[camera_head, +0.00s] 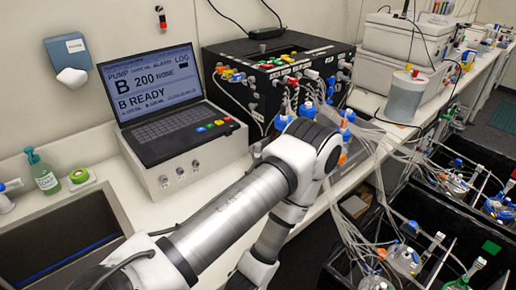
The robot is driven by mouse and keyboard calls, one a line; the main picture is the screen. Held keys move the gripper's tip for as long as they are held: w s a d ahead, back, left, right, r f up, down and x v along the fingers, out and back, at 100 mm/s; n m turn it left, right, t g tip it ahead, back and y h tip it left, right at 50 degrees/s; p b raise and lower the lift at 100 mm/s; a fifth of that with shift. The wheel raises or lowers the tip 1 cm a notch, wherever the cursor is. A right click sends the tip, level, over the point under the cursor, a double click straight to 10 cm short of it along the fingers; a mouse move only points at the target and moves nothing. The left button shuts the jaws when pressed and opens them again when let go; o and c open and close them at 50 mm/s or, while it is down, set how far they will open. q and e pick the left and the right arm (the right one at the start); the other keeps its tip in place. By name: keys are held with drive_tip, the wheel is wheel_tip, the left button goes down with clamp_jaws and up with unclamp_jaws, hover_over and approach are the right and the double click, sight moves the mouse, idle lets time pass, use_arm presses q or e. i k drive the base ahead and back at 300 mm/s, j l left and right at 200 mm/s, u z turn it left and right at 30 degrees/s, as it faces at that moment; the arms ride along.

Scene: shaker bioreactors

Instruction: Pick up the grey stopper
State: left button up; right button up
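I cannot make out a grey stopper for certain in the head view. Small bottles with blue caps (308,109) and tubing stand in front of the black pump box (235,99), partly hidden by my arm. A clear tub with a grey lid (408,84) stands on the bench to their right; small orange and grey bits on its top are too small to identify. One of my arms crosses the middle of the picture, bends at a white joint and runs down out of the bottom edge. Neither gripper shows.
A laptop-like pump controller (165,95) stands on the white bench. Black shaker bays (455,225) with tubed vessels fill the lower right. White boxes (405,40) stand behind.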

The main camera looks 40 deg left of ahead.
sight(258, 145)
drive_tip(key=l+u, duration=0.3)
drive_tip(key=u, duration=0.15)
drive_tip(key=l+u, duration=0.25)
drive_tip(key=u, duration=0.2)
drive_tip(key=k+l+u, duration=0.15)
drive_tip(key=u, duration=0.3)
drive_tip(key=l, duration=0.1)
